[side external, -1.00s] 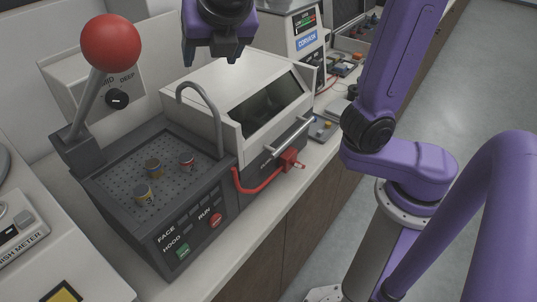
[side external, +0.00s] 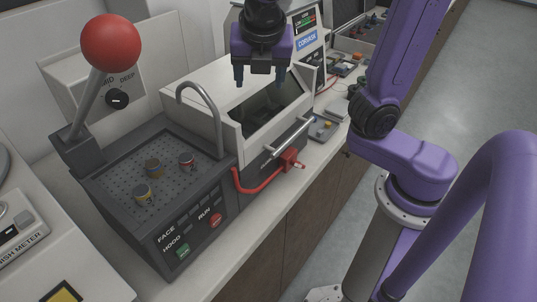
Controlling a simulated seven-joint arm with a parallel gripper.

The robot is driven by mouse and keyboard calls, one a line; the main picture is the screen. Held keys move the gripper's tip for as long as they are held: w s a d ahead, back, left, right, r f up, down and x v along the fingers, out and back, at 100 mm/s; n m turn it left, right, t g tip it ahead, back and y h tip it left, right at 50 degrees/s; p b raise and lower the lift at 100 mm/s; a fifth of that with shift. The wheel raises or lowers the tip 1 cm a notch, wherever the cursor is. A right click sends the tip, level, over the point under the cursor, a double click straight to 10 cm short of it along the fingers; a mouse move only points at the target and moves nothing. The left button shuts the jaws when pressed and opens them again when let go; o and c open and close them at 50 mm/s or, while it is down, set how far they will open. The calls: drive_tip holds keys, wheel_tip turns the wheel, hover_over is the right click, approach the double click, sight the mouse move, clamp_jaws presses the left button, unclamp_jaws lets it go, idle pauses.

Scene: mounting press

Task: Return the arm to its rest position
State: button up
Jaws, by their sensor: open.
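My gripper (side external: 260,82) is purple with a black wrist and points down. Its two fingers are apart with nothing between them. It hangs in front of and above the white hooded machine (side external: 200,85) with the dark window. My purple arm links rise at the right of the picture. Whether the fingertips touch the hood cannot be told, but they look clear of it.
A perforated tray (side external: 130,175) holds several small cylinders. A red-ball lever (side external: 110,43) and a curved spout (side external: 200,92) stand up around it. Open floor (side external: 480,90) lies at the right.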

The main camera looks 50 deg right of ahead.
drive_tip(key=s+d+f+m+g+y, duration=0.1)
drive_tip(key=s+d+f+m+y, duration=0.1)
drive_tip(key=s+f+m, duration=0.3)
drive_tip(key=s+d+f+m+g+y, duration=0.2)
drive_tip(key=s+f+m, duration=0.4)
drive_tip(key=s, duration=0.5)
drive_tip(key=shift+d+m, duration=0.45)
drive_tip(key=shift+m, duration=0.45)
drive_tip(key=shift+f, duration=0.1)
